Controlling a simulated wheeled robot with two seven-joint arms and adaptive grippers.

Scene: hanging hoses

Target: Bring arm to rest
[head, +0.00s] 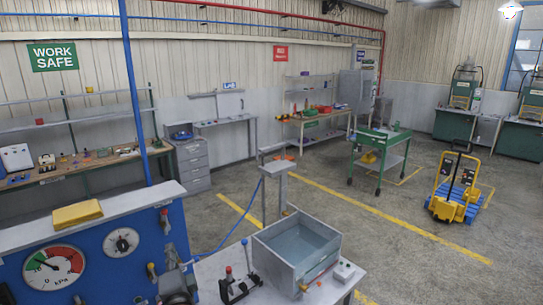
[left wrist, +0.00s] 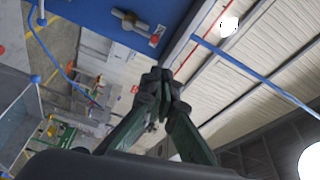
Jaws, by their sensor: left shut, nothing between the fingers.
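My left gripper (left wrist: 160,82) shows in the left wrist view with its dark green fingers together at the tips. It holds nothing. The blue panel (left wrist: 100,12) with a valve handle (left wrist: 130,20) lies beyond the fingertips, at the top of that view. In the head view a dark grey part (head: 176,288) is at the bottom edge by the panel; I cannot tell whether it is my gripper. The right gripper is out of view.
The blue gauge panel (head: 100,245) stands at the near left with a yellow block (head: 77,214) on top. A blue hose (head: 232,232) runs right from it. A bench with a grey water tank (head: 310,268) and a red-handled clamp (head: 238,288) is at bottom centre.

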